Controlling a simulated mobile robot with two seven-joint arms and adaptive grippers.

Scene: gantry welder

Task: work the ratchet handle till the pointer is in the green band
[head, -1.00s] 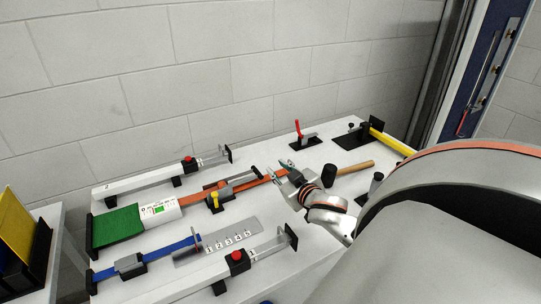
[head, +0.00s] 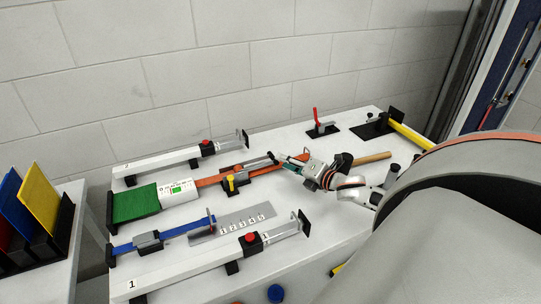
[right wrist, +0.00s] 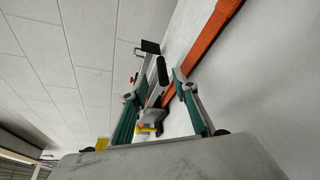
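The orange strap (head: 208,181) runs through a ratchet with a yellow lever (head: 230,183). The ratchet handle (head: 258,163) points right and ends in a black grip, which also shows in the right wrist view (right wrist: 162,72). A white gauge box (head: 181,191) with a small green patch sits by the green sheet; its pointer is too small to make out. My right gripper (head: 284,159) is just right of the handle's end. In the right wrist view its teal fingers (right wrist: 157,95) are apart, with the grip seen between them, not clamped. My left gripper is not in view.
A blue strap (head: 185,229) with a grey buckle and a numbered plate (head: 232,224) lie in front. White rails with red knobs flank the straps. A red-handled clamp (head: 320,126) and a wooden-handled tool (head: 373,158) lie behind and right. Bare table shows at front right.

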